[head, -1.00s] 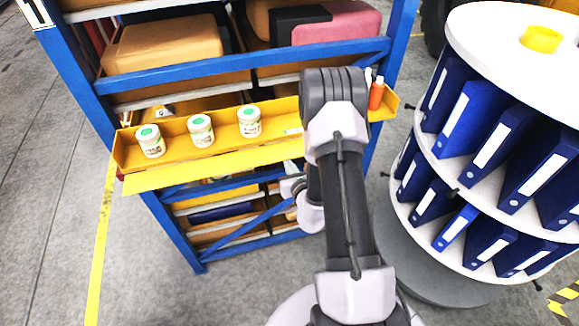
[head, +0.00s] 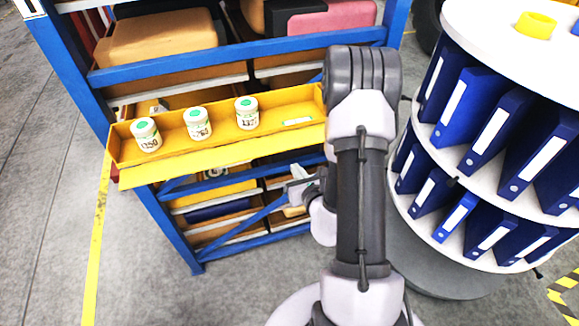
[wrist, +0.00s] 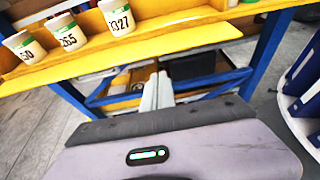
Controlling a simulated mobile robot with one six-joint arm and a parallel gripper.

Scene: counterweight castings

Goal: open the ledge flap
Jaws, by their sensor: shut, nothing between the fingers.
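The yellow ledge (head: 174,151) runs along the front of the blue rack. Its flap (head: 215,164) is a lighter yellow strip along the ledge's front edge, tilted outward and down; the jars behind it show down to their bases. The flap also crosses the wrist view (wrist: 150,47). My gripper (wrist: 158,84) is shut and empty, with its fingertips close to the flap's lower edge in the wrist view; I cannot tell whether they touch. In the head view the gripper (head: 299,173) shows partly beside my arm, below the ledge. My arm hides the ledge's right end.
A round carousel of blue binders (head: 468,120) stands close on the right. Floor at left is clear.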

